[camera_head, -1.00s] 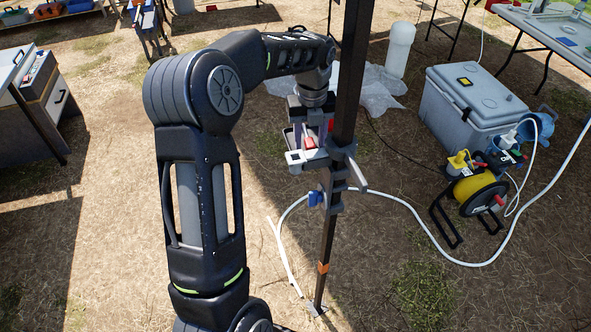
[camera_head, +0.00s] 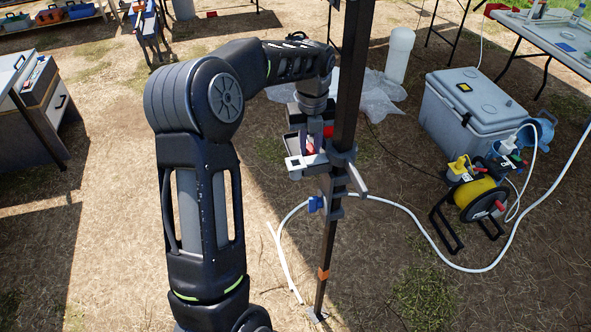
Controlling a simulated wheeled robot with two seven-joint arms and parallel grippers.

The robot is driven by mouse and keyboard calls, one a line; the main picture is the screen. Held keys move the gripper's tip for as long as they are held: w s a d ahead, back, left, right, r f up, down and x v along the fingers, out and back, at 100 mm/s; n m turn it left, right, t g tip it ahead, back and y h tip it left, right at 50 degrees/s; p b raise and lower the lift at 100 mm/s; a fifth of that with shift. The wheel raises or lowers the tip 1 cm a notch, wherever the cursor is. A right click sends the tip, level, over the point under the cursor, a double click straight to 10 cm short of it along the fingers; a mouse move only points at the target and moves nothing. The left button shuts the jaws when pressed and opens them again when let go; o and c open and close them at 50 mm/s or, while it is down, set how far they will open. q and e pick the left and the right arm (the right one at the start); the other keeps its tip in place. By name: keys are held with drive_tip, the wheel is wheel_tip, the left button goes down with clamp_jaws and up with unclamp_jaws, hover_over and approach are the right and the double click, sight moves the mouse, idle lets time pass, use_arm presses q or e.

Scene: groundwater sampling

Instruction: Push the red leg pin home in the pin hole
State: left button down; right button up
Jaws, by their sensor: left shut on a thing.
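A dark square post (camera_head: 347,95) stands upright on the ground, with grey collar brackets around its middle. My left gripper (camera_head: 309,150) is at the left side of the upper bracket (camera_head: 343,162), pointing down. It is shut on the red leg pin (camera_head: 311,148), of which a small red part shows between the fingers. Another bit of red shows just right of it, by the post. The pin hole is hidden by the gripper and bracket, so how deep the pin sits cannot be told. My right gripper is out of view.
A blue knob (camera_head: 315,204) sits on the lower bracket. Open ground lies left of my arm.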

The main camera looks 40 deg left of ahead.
sight(310, 148)
use_arm(q)
drive_tip(key=shift+r, duration=0.1)
wheel_tip(310, 148, up, 7)
drive_tip(key=p, duration=0.6)
idle(0.5)
